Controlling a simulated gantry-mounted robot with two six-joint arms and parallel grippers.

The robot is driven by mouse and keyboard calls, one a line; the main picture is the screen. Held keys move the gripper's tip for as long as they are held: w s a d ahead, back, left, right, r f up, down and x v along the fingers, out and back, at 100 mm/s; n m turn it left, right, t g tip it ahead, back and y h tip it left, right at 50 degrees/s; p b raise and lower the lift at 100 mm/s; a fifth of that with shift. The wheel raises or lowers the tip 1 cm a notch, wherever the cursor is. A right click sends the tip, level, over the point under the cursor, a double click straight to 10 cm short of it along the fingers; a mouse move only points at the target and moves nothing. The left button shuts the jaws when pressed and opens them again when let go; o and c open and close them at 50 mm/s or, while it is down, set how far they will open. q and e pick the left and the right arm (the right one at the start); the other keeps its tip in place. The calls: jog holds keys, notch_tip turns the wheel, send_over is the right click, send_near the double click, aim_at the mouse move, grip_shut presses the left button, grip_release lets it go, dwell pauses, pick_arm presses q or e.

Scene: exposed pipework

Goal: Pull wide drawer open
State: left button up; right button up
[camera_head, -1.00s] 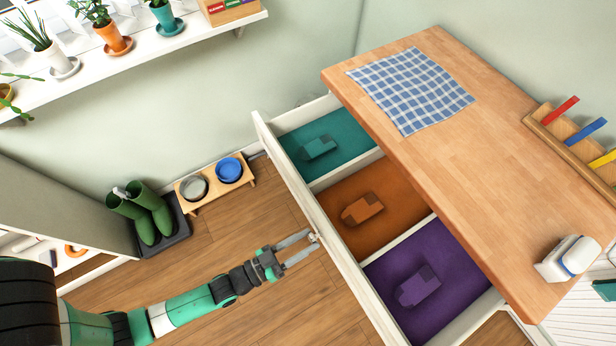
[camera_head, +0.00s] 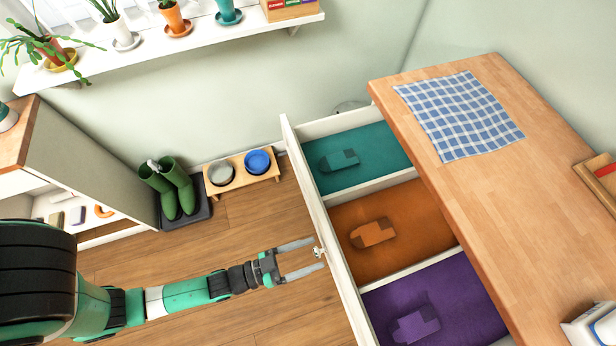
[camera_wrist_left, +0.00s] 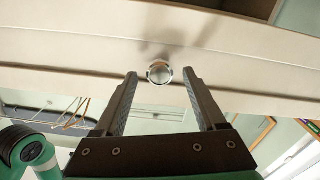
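The wide drawer (camera_head: 325,232) stands pulled well out from under the wooden counter (camera_head: 470,190). Its inside shows teal (camera_head: 385,150), orange (camera_head: 405,222) and purple (camera_head: 455,295) compartments, each with a block-like item of matching colour. A small round knob (camera_head: 319,253) sits on its pale front; it also shows as a shiny disc in the left wrist view (camera_wrist_left: 159,72). My left gripper (camera_head: 318,253) is at the knob with its fingers apart. In the wrist view the knob lies between the fingertips with a gap on both sides. My right gripper is not in view.
Green boots (camera_head: 175,188) on a dark tray and a stand with two bowls (camera_head: 242,173) are by the wall. A low cabinet (camera_head: 75,165) is at left. A checked cloth (camera_head: 460,115) lies on the counter. The wooden floor before the drawer is clear.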

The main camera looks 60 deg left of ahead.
pick_arm(q)
jog(key=v, duration=1.1)
jog(key=shift+s+p, duration=0.3)
jog(key=shift+p, duration=0.1)
